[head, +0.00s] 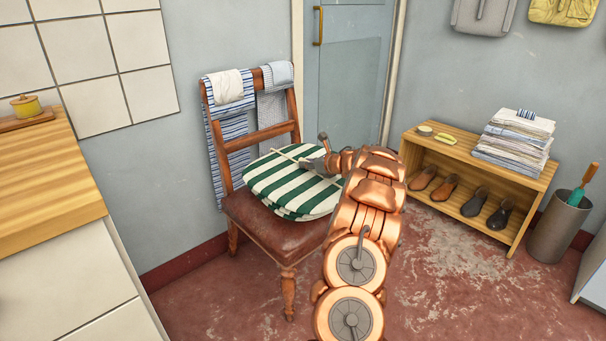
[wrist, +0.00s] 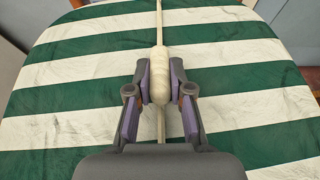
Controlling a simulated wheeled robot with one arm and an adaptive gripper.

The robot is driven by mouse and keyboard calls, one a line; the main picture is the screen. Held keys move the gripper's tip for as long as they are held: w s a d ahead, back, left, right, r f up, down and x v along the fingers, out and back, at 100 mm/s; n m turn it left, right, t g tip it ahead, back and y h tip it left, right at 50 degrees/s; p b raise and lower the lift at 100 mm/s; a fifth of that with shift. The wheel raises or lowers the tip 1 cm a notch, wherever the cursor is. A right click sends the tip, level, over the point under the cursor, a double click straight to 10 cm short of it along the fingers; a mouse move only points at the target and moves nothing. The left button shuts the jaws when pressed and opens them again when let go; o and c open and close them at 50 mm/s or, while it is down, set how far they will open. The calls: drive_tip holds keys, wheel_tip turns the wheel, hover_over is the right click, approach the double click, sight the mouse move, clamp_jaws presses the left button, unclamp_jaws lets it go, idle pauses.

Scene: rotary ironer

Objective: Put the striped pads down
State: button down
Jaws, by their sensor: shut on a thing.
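The green-and-white striped pads (head: 290,188) are stacked flat over the brown seat (head: 262,226) of a wooden chair. I cannot tell whether they touch the seat or hang just above it. A pale cord (head: 292,154) runs across their top. In the wrist view the striped pads (wrist: 60,85) fill most of the picture, and the cord carries a thick cream wrapped grip (wrist: 161,70). My gripper (wrist: 160,82) is shut on this grip, with one finger on each side. In the head view my gripper (head: 318,165) is at the pads' right side, partly hidden by my arm.
Towels (head: 228,95) hang over the chair back. A wooden counter (head: 45,185) stands at the left. A low shelf (head: 475,175) with folded cloths (head: 515,138) and shoes stands at the right, beside a grey bin (head: 558,228). The floor (head: 450,265) before the shelf is clear.

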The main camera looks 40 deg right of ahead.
sight(309, 171)
drive_tip(key=shift+w+a, duration=0.25)
drive_tip(key=shift+w, duration=0.35)
drive_tip(key=shift+w+a+f+b, duration=0.15)
drive_tip(key=shift+f+b, duration=0.55)
drive_tip(key=shift+f, duration=0.95)
drive_tip(key=shift+f, duration=0.1)
drive_tip(key=c, duration=1.1)
unclamp_jaws()
drive_tip(key=shift+o, duration=0.2)
drive_tip(key=shift+s+r, duration=0.25)
drive_tip(key=shift+s, duration=0.15)
drive_tip(key=p+v, duration=0.1)
drive_tip(key=v, duration=0.8)
drive_tip(key=shift+s+r, duration=0.1)
drive_tip(key=shift+s, duration=0.3)
drive_tip(key=shift+s+r, duration=0.15)
drive_tip(key=shift+s, duration=0.45)
